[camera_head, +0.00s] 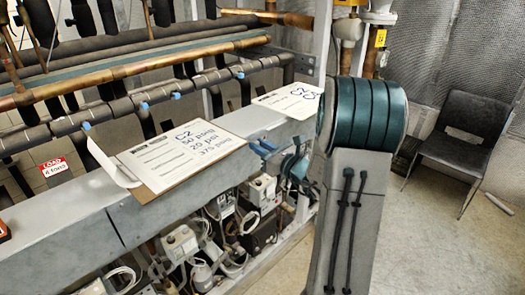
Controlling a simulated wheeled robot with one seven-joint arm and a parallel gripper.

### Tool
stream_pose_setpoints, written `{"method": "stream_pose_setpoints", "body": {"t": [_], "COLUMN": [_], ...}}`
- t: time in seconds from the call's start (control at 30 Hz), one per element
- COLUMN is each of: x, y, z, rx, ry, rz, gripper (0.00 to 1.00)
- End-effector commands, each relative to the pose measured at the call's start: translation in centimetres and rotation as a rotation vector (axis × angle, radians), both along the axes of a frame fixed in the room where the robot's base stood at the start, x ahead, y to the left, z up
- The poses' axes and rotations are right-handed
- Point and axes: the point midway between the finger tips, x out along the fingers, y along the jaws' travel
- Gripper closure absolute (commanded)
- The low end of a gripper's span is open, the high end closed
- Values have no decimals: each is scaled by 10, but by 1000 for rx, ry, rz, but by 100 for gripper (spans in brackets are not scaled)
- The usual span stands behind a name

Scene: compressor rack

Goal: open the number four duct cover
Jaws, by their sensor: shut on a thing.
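A long grey metal duct with flat covers (60,219) runs from the lower left toward the upper middle. A seam divides its front at the left. I cannot read a number four on any cover. My gripper (263,147), small with blue fingers, is at the duct's front upper edge, under the right-hand paper sheet. It appears shut on the edge of the duct cover there (242,123). The exact contact is too small to see. Part of my arm's teal wrist shows just right of it. The cover looks closed, and the inside of the duct is hidden.
A clipboard with a handwritten "C2" sheet (182,150) lies on the duct, and another sheet (292,98) lies farther right. Copper and black pipes (130,65) run behind. Valves and wiring (180,243) sit below. A black chair (463,140) stands at right on open floor.

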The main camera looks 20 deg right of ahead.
Motion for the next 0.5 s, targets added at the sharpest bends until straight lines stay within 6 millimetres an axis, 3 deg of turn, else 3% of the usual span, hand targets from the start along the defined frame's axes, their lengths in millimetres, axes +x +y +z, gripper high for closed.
{"method": "stream_pose_setpoints", "body": {"t": [0.5], "x": [-8], "y": [-2], "z": [-1], "rx": [7], "ry": [-31], "rz": [2], "gripper": [97]}}
